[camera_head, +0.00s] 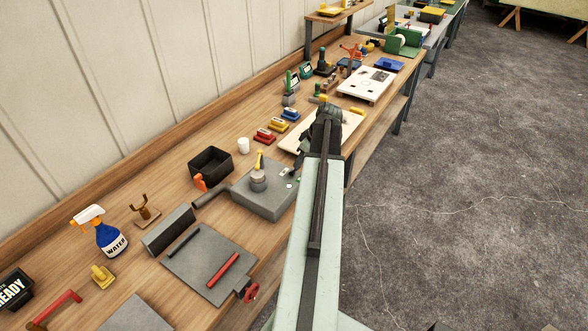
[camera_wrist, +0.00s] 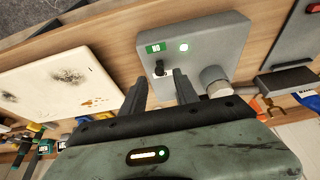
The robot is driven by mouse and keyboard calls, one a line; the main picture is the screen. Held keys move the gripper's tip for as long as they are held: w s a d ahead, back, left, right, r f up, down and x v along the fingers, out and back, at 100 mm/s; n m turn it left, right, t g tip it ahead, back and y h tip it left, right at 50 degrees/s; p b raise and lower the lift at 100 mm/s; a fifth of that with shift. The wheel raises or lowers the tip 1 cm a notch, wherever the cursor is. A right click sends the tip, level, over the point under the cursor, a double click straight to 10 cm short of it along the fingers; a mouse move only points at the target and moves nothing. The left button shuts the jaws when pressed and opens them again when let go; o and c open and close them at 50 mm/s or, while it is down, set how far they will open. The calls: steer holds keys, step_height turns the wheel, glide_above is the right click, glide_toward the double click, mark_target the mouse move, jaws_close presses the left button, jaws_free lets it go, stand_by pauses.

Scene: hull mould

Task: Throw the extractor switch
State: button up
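A grey box (camera_head: 262,203) stands on the bench in the head view, with a round grey fitting and a yellow part (camera_head: 259,160) on top. In the wrist view the same grey box (camera_wrist: 222,42) carries a green label (camera_wrist: 155,48), a lit pale-green lamp (camera_wrist: 184,47) and a small black toggle switch (camera_wrist: 160,68). The label's writing is too small to read. My gripper (camera_wrist: 158,80) is open and empty. Its two fingers stand apart, with the toggle appearing between their tips; I cannot tell whether either touches it. My gripper (camera_head: 298,166) partly hides the box's right side in the head view.
A round grey fitting (camera_wrist: 214,80) rises beside my right finger in the wrist view. A black bin (camera_head: 211,166), a white cup (camera_head: 243,145) and a spray bottle (camera_head: 105,235) stand nearby. A white stained board (camera_wrist: 65,80) lies left. Open floor (camera_head: 460,190) is right.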

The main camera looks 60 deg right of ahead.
mark_target(295, 170)
steer(key=b+x, duration=0.6)
steer(key=x, duration=0.1)
steer(key=shift+f, duration=0.3)
steer(key=shift+r, duration=0.1)
